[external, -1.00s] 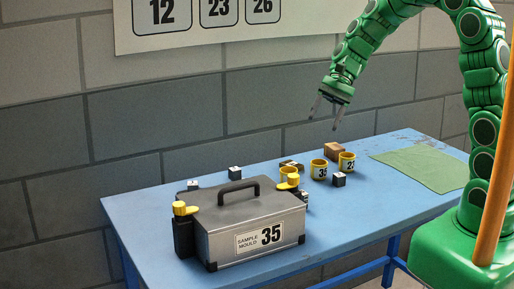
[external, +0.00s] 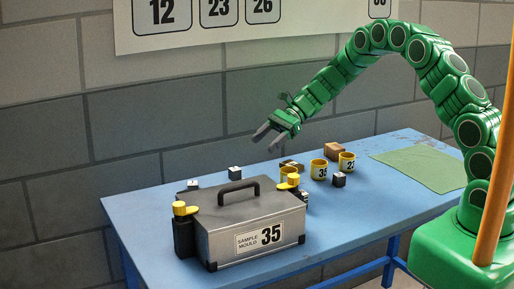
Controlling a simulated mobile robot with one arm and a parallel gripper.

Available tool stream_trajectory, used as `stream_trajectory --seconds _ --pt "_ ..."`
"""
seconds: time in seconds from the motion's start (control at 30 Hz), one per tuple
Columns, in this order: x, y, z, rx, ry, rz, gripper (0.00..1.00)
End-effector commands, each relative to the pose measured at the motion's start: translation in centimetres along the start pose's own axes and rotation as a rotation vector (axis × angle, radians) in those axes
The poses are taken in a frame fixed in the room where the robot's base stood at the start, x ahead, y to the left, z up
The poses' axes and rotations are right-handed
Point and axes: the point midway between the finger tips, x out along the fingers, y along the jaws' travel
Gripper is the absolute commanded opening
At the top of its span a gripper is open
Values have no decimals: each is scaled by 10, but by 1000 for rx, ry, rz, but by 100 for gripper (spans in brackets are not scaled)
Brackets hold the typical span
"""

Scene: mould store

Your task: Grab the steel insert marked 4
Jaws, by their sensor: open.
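Several small dark steel cubes with pale tops stand on the blue table. One cube (external: 235,173) is at the back behind the mould case, and another cube (external: 193,184) is at the back left. A third cube (external: 339,179) stands in front of the yellow cups, and one more is partly hidden at the case's right end. Their marks are too small to read, so I cannot tell which is marked 4. My gripper (external: 264,136) is open and empty, above the table's back edge, up and to the right of the back cube.
A grey case (external: 225,225) labelled SAMPLE MOULD 35 takes up the table's front left. Yellow cups marked 35 (external: 319,170) and 23 (external: 346,162), another yellow cup (external: 288,173) and brown blocks (external: 333,151) stand mid-table. A green mat (external: 420,168) lies bare at right.

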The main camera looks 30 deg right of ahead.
Motion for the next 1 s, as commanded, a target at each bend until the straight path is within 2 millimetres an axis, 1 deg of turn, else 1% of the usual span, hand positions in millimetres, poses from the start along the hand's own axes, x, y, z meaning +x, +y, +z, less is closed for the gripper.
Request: stream_trajectory --seconds 0.03,0.3,0.5,0.67,0.9,1.0 --pt "6 -7 -11 28 -10 -13 64" --pt "28 -38 -57 163 -60 -82 64" --pt "36 -50 -76 218 -79 -112 64" --pt "42 -52 -80 229 -83 -117 64" --pt "62 -54 -77 228 -83 -116 64" --pt "67 -55 -76 228 -83 -117 64"
